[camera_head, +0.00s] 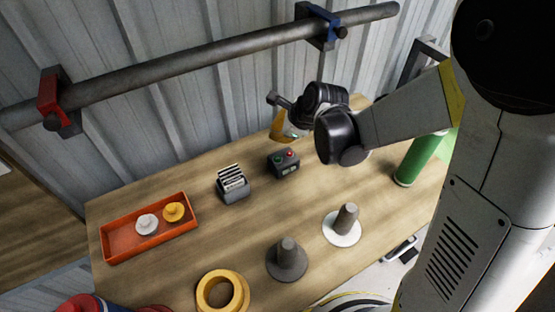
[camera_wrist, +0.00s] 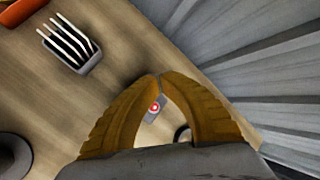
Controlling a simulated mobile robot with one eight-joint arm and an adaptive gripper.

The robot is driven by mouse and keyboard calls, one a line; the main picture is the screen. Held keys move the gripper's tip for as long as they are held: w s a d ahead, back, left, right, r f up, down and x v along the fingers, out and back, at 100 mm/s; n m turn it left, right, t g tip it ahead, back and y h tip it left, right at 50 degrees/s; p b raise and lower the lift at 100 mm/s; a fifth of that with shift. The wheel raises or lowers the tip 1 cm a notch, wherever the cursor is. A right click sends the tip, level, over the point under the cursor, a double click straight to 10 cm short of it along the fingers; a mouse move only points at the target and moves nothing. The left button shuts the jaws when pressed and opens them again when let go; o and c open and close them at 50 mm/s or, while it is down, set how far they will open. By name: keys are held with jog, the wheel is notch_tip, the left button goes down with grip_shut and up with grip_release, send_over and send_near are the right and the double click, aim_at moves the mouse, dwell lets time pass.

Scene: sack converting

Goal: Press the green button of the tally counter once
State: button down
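The tally counter (camera_head: 284,168) is a small dark box on the wooden table, with a green button (camera_head: 279,159) on its left and a red button (camera_head: 290,154) on its right in the head view. My gripper (camera_head: 282,132) is above the table, just beyond the counter and apart from it in that view. In the wrist view, its two yellow-orange fingers (camera_wrist: 158,76) meet at the tips with nothing held there. The red button (camera_wrist: 154,108) shows through the gap between the fingers. The green button is not visible in the wrist view, and the fingers hide much of the counter.
A grey rack with upright plates (camera_head: 233,187) stands left of the counter. An orange tray (camera_head: 120,246) holds a white and a yellow piece. Two cone-shaped stands (camera_head: 287,262) and a yellow ring (camera_head: 205,292) are nearer. A green cylinder (camera_head: 417,160) stands right; a corrugated wall is behind.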

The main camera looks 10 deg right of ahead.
aim_at(276, 156)
notch_tip(276, 156, down, 7)
jog(key=b, duration=0.5)
jog(key=shift+f, duration=0.2)
jog(key=shift+f+b, duration=0.15)
jog(key=shift+b, duration=0.25)
dwell(0.7)
jog(key=shift+f, duration=0.25)
jog(key=shift+f+b, duration=0.45)
jog(key=shift+b, duration=0.2)
dwell(0.3)
dwell(0.3)
jog(key=shift+r+p, duration=0.65)
jog(key=shift+r, duration=0.25)
notch_tip(276, 156, up, 5)
jog(key=p, duration=0.4)
